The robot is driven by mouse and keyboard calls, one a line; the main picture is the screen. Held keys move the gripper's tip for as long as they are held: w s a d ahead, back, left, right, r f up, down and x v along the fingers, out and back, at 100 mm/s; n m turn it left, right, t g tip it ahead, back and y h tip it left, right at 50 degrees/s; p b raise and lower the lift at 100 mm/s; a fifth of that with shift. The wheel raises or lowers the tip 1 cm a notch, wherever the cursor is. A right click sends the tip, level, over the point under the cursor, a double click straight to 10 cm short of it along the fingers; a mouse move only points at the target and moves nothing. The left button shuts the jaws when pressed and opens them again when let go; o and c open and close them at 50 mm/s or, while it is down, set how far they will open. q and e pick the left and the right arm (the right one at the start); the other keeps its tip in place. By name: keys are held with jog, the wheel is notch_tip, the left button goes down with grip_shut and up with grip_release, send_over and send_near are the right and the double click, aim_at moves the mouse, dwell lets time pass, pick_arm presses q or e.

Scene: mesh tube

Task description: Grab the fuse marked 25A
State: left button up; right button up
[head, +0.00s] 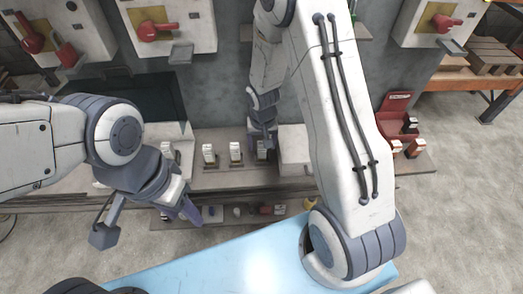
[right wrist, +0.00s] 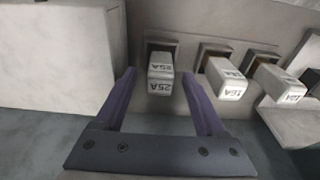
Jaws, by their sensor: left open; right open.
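The fuse marked 25A (right wrist: 160,76) is a white block in a dark socket on the panel. In the head view it appears as the rightmost fuse of the middle row (head: 262,152), partly covered by my right gripper (head: 264,138). In the right wrist view my right gripper (right wrist: 158,80) is open. Its two purple fingertips reach to either side of the 25A fuse, with gaps visible beside it. My left gripper (head: 184,211) is open and empty, low at the left, apart from the fuses.
A fuse marked 16A (right wrist: 226,78) and another white fuse (right wrist: 279,84) sit beside the 25A fuse. A white box (right wrist: 55,60) stands close on its other side. A red holder (head: 396,112) is at the right. A blue surface (head: 220,262) lies in front.

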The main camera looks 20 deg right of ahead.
grip_shut()
